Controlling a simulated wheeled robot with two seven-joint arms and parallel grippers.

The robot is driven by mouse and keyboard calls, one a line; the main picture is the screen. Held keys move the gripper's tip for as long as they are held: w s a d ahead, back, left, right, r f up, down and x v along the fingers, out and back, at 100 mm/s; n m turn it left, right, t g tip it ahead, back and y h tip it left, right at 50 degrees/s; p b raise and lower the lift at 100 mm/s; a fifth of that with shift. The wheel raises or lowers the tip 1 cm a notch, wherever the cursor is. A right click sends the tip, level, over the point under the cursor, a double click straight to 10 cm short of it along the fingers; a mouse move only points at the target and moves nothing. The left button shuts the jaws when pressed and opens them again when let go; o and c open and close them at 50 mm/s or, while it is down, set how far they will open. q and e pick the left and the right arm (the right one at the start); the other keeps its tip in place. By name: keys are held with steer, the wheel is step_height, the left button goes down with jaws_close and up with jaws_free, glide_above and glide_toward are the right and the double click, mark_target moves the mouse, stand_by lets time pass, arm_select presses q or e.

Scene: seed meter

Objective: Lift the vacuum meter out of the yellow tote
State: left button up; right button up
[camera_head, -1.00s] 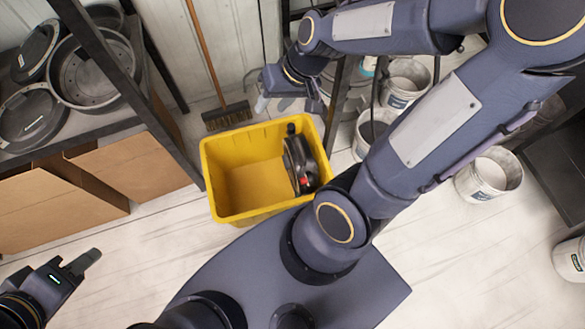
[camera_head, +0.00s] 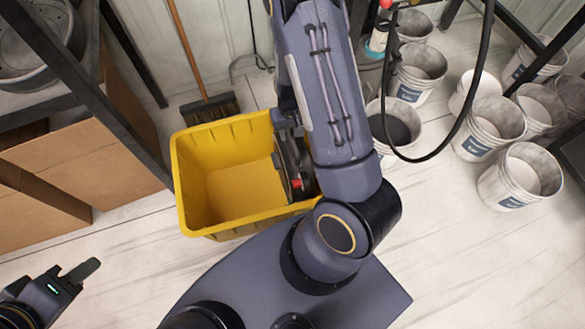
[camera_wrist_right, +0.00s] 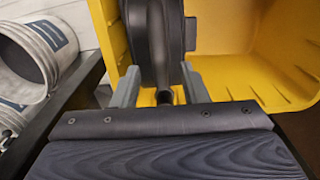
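The yellow tote (camera_head: 185,190) stands on the floor near the middle of the head view. The dark vacuum meter (camera_head: 294,165), with a small red part, stands inside against the tote's right side, partly hidden by my right arm. In the right wrist view, the black meter (camera_wrist_right: 158,40) is straight ahead. My right gripper (camera_wrist_right: 160,86) is open, with its grey fingers on either side of the meter's narrow dark neck and gaps showing. In the head view my right gripper is mostly hidden by the arm. My left gripper (camera_head: 70,272) is open and empty at the lower left.
Cardboard boxes (camera_head: 90,150) and a dark shelf frame stand left of the tote. A broom (camera_head: 208,107) leans behind it. Several white buckets (camera_head: 418,72) stand to the right, and a black cable hangs there. Pale floor is clear at the lower right.

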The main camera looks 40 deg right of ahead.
mark_target(292, 138)
step_height(292, 138, down, 5)
steer(key=b, duration=0.2)
steer(key=shift+d+f+b, duration=0.1)
steer(key=shift+f+b, duration=0.05)
steer(key=shift+b, duration=0.25)
steer(key=shift+w, duration=0.1)
steer(key=shift+c, duration=0.4)
jaws_close()
stand_by(0.5)
